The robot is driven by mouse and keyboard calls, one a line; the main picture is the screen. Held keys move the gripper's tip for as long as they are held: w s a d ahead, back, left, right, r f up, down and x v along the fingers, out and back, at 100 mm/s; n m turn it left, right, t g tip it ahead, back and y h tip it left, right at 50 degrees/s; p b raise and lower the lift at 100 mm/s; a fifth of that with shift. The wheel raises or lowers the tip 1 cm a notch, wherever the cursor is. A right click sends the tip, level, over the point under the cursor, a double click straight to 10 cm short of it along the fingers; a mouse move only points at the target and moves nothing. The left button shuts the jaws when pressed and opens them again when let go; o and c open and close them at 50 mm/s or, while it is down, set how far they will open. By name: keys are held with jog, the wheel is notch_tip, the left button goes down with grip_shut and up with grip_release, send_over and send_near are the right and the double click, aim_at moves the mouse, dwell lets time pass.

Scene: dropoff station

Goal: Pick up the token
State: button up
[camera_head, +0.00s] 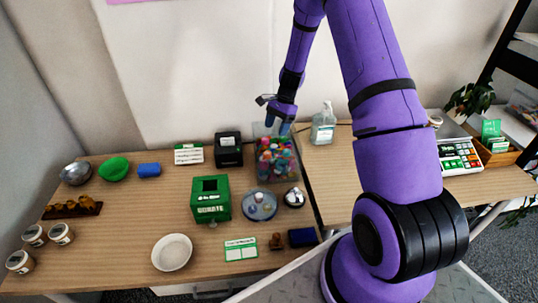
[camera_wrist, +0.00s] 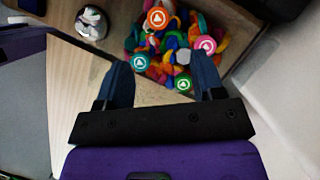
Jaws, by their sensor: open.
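Round tokens with white triangle marks lie on colourful pieces inside a clear bin (camera_head: 278,173). In the wrist view, an orange token (camera_wrist: 157,17), a pink-red token (camera_wrist: 205,44) and a teal token (camera_wrist: 139,62) show clearly. My gripper (camera_head: 278,125) is above the bin, pointing down. In the wrist view its two blue fingers (camera_wrist: 163,70) are spread apart with nothing between them. I cannot tell which token is meant.
A green donate box (camera_head: 210,200), a blue round dish (camera_head: 260,206) and a silver bell-like object (camera_head: 294,198) stand near the bin. A black box (camera_head: 228,150) is behind left. A sanitizer bottle (camera_head: 323,127) stands to the right.

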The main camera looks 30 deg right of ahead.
jog(key=shift+x, duration=4.95)
jog(key=shift+s+a, duration=0.2)
jog(key=c, duration=1)
